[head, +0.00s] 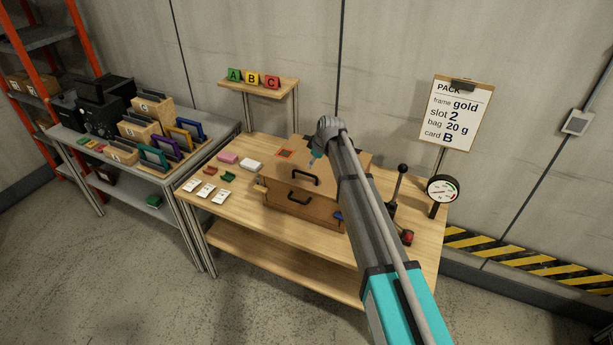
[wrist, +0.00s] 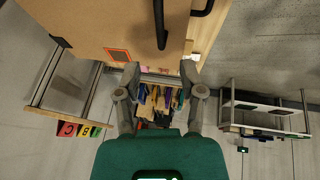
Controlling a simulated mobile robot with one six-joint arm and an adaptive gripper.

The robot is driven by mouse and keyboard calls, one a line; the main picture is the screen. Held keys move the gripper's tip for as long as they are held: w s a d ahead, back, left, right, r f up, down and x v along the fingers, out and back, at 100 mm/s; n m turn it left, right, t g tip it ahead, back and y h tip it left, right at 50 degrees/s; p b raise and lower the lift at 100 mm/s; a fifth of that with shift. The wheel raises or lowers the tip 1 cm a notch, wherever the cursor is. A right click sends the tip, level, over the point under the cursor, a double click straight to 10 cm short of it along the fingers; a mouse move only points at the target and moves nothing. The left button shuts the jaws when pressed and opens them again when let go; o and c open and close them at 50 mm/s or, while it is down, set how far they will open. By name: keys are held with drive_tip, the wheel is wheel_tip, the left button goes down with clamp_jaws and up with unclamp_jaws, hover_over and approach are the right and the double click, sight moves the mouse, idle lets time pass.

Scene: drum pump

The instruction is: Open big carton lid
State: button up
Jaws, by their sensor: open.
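The big carton (head: 277,190) is a brown box in the middle of the wooden table. Its lid (head: 275,168) looks shut, with an orange square patch and a black lid handle (head: 304,176). A second black handle (head: 299,200) is on the front face. In the wrist view the carton's brown surface (wrist: 95,22) fills the top left, with a black handle (wrist: 160,25) and the orange patch (wrist: 118,55). My gripper (wrist: 160,68) is open and empty, its fingertips near the carton's edge beside the patch. In the head view my arm covers part of the carton.
White cards (head: 205,191) and a pink block (head: 228,157) lie left of the carton. A lever (head: 399,183) and a gauge (head: 441,189) stand to its right. Behind is a small shelf (head: 262,88) with A, B, C signs. A side table (head: 130,130) holds organisers.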

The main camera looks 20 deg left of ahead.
sight(305, 173)
drive_tip(key=shift+b+x, duration=3.55)
drive_tip(key=shift+x, duration=0.7)
clamp_jaws()
drive_tip(key=shift+a+r, duration=0.1)
